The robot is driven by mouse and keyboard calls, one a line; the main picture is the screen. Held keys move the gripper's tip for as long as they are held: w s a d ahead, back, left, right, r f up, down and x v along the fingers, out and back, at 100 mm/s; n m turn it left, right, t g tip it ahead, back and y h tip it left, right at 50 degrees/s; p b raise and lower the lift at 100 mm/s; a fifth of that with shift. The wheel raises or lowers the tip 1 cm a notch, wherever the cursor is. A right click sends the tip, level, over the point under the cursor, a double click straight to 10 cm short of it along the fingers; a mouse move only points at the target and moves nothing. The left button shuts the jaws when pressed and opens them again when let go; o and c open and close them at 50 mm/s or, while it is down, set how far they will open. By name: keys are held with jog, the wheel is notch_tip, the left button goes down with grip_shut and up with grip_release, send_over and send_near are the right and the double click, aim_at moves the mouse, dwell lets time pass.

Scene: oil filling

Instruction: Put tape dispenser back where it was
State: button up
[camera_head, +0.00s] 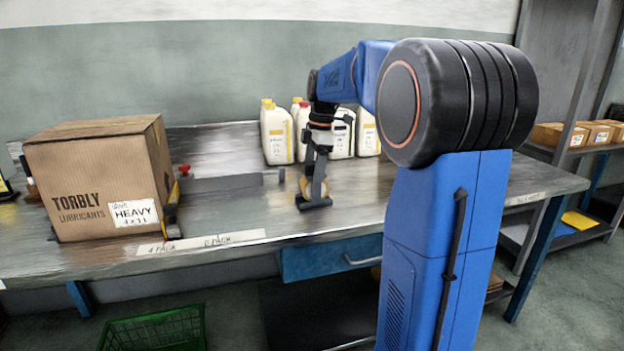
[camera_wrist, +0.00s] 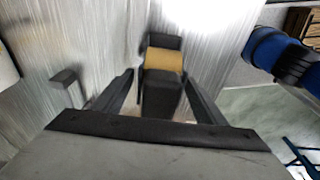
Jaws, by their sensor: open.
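The tape dispenser (camera_head: 315,203) is black with a tan tape roll and stands on the metal workbench (camera_head: 360,205), near the middle. In the wrist view the dispenser (camera_wrist: 163,92) lies between the two fingers, with its tan roll (camera_wrist: 164,61) just past the fingertips. My gripper (camera_head: 318,172) points down at the dispenser and hides part of it in the head view. In the wrist view my gripper (camera_wrist: 159,75) is open, with a finger on each side of the dispenser. Whether a finger touches it, I cannot tell.
A large cardboard box (camera_head: 85,190) stands at the bench's left. White bottles (camera_head: 278,135) stand behind my gripper. A small upright stub (camera_head: 281,176) is left of the dispenser. A label strip (camera_head: 200,242) runs along the front edge. The bench right of the dispenser looks clear.

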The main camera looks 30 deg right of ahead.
jog(key=r, duration=0.4)
jog(key=d+r, duration=0.1)
jog(key=r, duration=0.7)
jog(key=shift+s+d, duration=0.25)
jog(key=shift+d, duration=0.1)
jog(key=s+a+f+m+t, duration=0.1)
jog(key=s+a+f+m, duration=0.4)
jog(key=s+f, duration=0.3)
jog(key=s+a+f+m+t+h, duration=0.1)
jog(key=s+a+f+m+t, duration=0.1)
jog(key=s+a+f+m, duration=0.3)
jog(key=s+a+f+m+t, duration=0.1)
jog(key=s+a+f+m, duration=0.3)
jog(key=s+a+f, duration=0.3)
jog(key=s+f, duration=0.4)
jog(key=s, duration=0.6)
jog(key=shift+f+m+h, duration=0.15)
jog(key=shift+m+h, duration=0.15)
jog(key=shift+m, duration=0.1)
